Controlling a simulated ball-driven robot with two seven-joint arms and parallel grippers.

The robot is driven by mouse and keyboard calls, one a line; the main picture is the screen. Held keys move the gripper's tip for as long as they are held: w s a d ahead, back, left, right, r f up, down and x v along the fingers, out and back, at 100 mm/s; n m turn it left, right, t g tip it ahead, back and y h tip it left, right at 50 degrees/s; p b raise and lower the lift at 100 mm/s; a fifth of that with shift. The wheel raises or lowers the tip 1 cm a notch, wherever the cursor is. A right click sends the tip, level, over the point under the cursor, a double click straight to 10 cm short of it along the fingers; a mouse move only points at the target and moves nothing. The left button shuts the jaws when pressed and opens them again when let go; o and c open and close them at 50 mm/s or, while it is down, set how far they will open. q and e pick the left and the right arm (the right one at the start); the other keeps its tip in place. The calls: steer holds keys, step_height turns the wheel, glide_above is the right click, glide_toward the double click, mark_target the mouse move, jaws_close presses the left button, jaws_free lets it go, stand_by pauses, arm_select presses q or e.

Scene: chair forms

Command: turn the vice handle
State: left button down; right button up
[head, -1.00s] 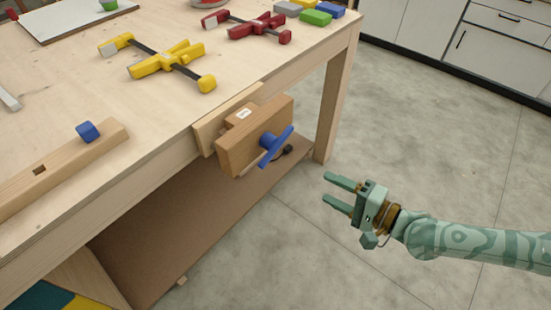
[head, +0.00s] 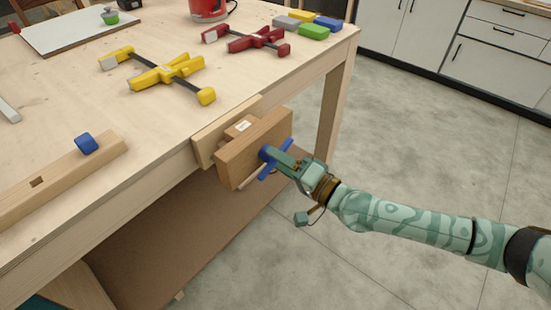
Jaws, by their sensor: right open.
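The wooden vice (head: 252,148) is fixed to the front edge of the workbench near its right corner. Its blue handle (head: 286,147) is a bar slanting from upper right to lower left through a blue hub. My right gripper (head: 275,158) is open at the handle, with its fingers pointing left toward the hub. The fingers overlap the middle of the bar in the head view. I cannot tell whether they touch it. Part of the hub and bar is hidden behind the fingers. My left gripper is not in view.
The workbench top (head: 60,100) holds a yellow clamp (head: 168,72), a red clamp (head: 250,40), coloured blocks (head: 313,32) and a wooden beam with a blue peg (head: 86,143). A bench leg (head: 332,110) stands behind the vice. The floor to the right is clear.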

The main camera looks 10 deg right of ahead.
steer(key=shift+x, duration=0.9)
steer(key=c, duration=1)
steer(key=shift+m, duration=1)
steer(key=o, duration=1)
